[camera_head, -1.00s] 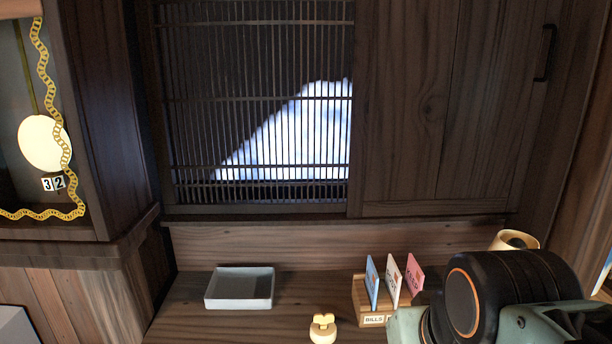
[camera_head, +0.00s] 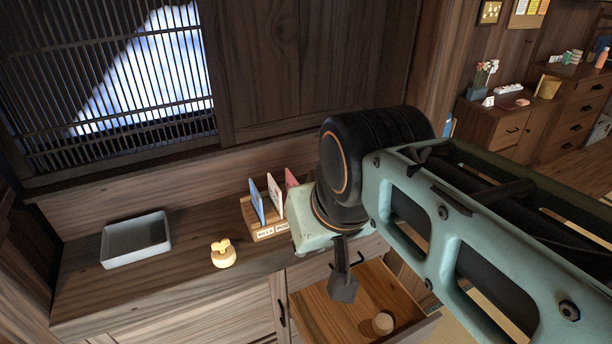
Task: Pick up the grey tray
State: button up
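The grey tray (camera_head: 137,241) is a shallow, empty, rectangular tray. It sits flat on the wooden cabinet top at the left of the head view. My gripper (camera_head: 344,288) shows only in part, below my arm, as a dark grey finger piece over the open drawer. It is well to the right of the tray and apart from it. My arm hides the rest of the gripper, so I cannot tell whether it is open or shut.
A small yellow object (camera_head: 223,255) and a wooden letter holder (camera_head: 262,222) with several cards stand right of the tray. An open drawer (camera_head: 330,318) holds a small round object (camera_head: 383,323). A slatted window (camera_head: 110,80) rises behind. Bare cabinet top surrounds the tray.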

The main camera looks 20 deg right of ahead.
aim_at(147, 236)
jog(key=k+l+z, duration=0.15)
jog(key=z, duration=0.25)
jog(key=k+l+z, duration=0.15)
jog(key=z, duration=0.25)
jog(key=u, duration=1.8)
jog(key=i+j+z, duration=0.05)
